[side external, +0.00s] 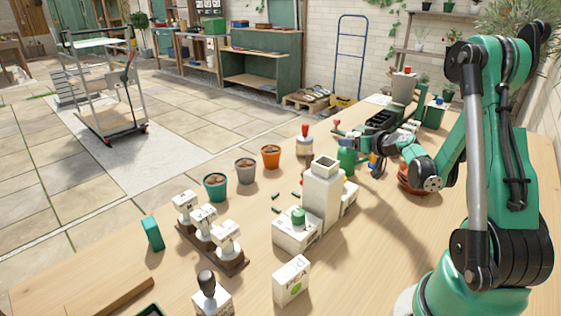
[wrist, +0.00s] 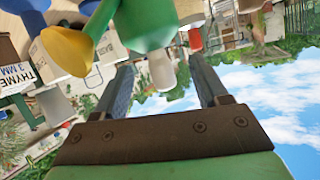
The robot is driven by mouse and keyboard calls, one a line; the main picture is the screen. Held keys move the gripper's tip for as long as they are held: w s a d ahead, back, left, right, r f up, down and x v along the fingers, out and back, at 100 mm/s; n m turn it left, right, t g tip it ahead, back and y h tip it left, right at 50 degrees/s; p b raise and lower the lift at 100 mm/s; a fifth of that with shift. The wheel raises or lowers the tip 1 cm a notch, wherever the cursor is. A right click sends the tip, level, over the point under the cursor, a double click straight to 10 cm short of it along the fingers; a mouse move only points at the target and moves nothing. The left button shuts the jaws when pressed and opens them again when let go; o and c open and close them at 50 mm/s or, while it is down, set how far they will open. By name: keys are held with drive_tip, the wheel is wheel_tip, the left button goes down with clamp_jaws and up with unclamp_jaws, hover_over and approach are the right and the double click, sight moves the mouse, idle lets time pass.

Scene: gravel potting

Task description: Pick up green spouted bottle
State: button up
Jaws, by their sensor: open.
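A green spouted bottle (side external: 346,158) stands on the wooden table behind the white tower block in the side external view. In the wrist view, a large green shape (wrist: 145,22), apparently this bottle, is cut off by the top edge. My gripper (wrist: 160,65) is open, with its two dark fingers apart. The green shape lies ahead of the gap between them, and I cannot tell whether either finger touches it. In the side external view my gripper (side external: 362,137) is close to the bottle, partly hidden among other items.
A white tower block (side external: 322,195) stands close in front. Orange (side external: 271,157), grey (side external: 245,172) and teal (side external: 215,188) pots stand to the left.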

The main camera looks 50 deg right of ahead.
drive_tip(key=shift+x, duration=2.15)
clamp_jaws()
